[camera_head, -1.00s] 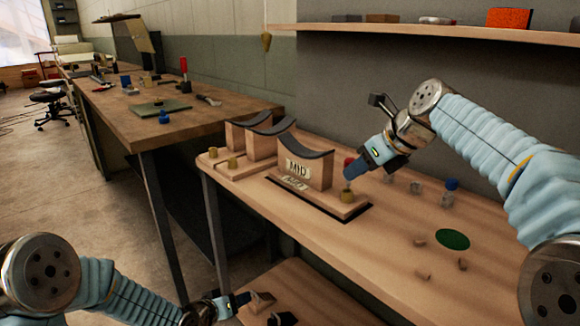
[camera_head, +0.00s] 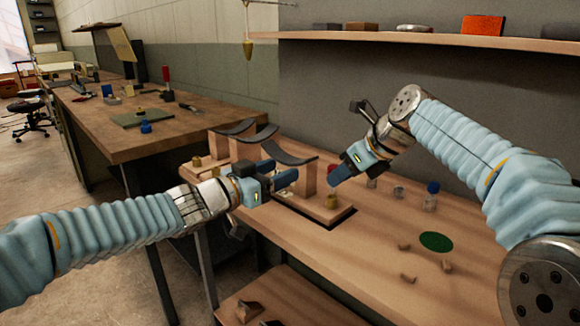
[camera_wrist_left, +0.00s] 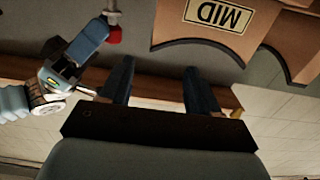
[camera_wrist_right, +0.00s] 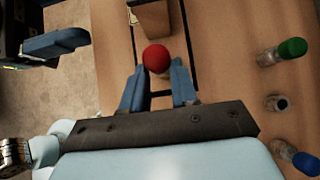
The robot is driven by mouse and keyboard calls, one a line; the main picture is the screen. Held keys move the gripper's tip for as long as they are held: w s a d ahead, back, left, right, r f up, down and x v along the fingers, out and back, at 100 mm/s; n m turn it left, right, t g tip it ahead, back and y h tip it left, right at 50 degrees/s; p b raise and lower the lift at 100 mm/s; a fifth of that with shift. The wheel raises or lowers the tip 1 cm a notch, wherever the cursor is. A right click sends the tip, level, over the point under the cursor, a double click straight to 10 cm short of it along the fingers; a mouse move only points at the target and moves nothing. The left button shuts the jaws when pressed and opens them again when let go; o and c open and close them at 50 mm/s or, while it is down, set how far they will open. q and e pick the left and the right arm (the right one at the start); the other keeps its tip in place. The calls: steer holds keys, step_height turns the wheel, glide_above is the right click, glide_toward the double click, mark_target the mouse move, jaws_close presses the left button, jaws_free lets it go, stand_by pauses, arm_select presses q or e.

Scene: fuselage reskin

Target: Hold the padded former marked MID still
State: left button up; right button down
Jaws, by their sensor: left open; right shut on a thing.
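The MID former is a wooden block (camera_head: 308,173) with a curved dark pad on top, upright on its base on the near bench. Its MID label shows upside down in the left wrist view (camera_wrist_left: 218,14); my left gripper covers it in the head view. My left gripper (camera_head: 291,183) is open and empty in front of the former, with the block beyond its fingertips (camera_wrist_left: 158,78). My right gripper (camera_head: 338,178) is by the former's right end, shut on a red round-topped thing (camera_wrist_right: 156,58).
Other padded formers (camera_head: 222,148) stand behind MID. Small bottles, one blue-capped (camera_head: 432,189), a green disc (camera_head: 436,241) and several small pegs (camera_head: 408,278) lie to the right. A shelf (camera_head: 430,38) runs above.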

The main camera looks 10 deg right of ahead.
mark_target(310, 155)
arm_select(q)
steer(key=x, duration=1.1)
steer(key=shift+c, duration=0.4)
jaws_close()
